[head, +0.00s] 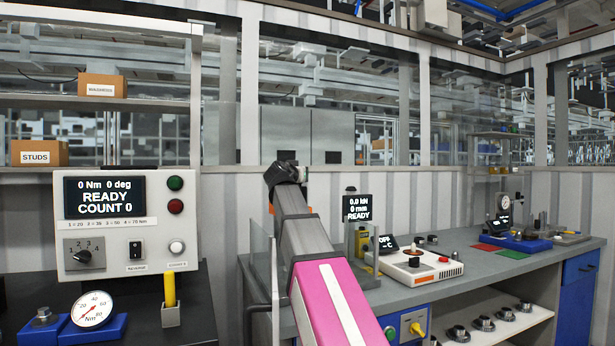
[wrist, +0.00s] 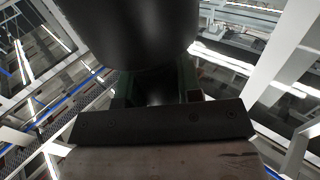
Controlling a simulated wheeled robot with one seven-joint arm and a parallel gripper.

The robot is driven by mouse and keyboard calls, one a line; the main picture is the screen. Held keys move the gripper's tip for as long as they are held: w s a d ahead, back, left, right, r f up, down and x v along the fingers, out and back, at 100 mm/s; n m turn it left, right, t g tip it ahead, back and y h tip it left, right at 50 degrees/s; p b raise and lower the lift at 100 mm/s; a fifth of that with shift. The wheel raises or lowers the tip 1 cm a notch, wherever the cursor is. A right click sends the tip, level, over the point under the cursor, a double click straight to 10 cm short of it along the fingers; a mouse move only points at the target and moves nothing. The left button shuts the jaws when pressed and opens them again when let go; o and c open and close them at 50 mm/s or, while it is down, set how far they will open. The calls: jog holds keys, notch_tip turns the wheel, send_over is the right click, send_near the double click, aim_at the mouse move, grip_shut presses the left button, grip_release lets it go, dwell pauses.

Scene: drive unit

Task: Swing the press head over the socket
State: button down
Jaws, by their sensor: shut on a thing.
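My arm reaches up across the middle of the head view, and its dark wrist end hides most of the press behind it. My gripper (wrist: 157,92) shows in the wrist view with its two greenish fingers apart, one on each side of a dark part between them. A large black rounded body (wrist: 130,35) fills the top of that view, close to the fingers; it may be the press head, but I cannot tell. The press display (head: 357,207) reads 0.0 kN, 0 mm, READY. The socket cannot be made out in either view.
A grey workbench (head: 400,292) runs right, with a heater-like unit (head: 420,268) near my arm and a blue-based gauge fixture (head: 515,240) farther along. A torque tester (head: 130,222) stands left beside a dial gauge (head: 93,310). A clear panel stands close to my arm.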

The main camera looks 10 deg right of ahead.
jog(key=shift+s+f+h, duration=0.1)
jog(key=shift+s+h, duration=0.2)
jog(key=shift+s, duration=0.3)
jog(key=c, duration=1.2)
grip_release()
jog(key=o, duration=0.4)
jog(key=shift+s, duration=0.15)
jog(key=shift+a, duration=0.1)
jog(key=shift+w, duration=0.4)
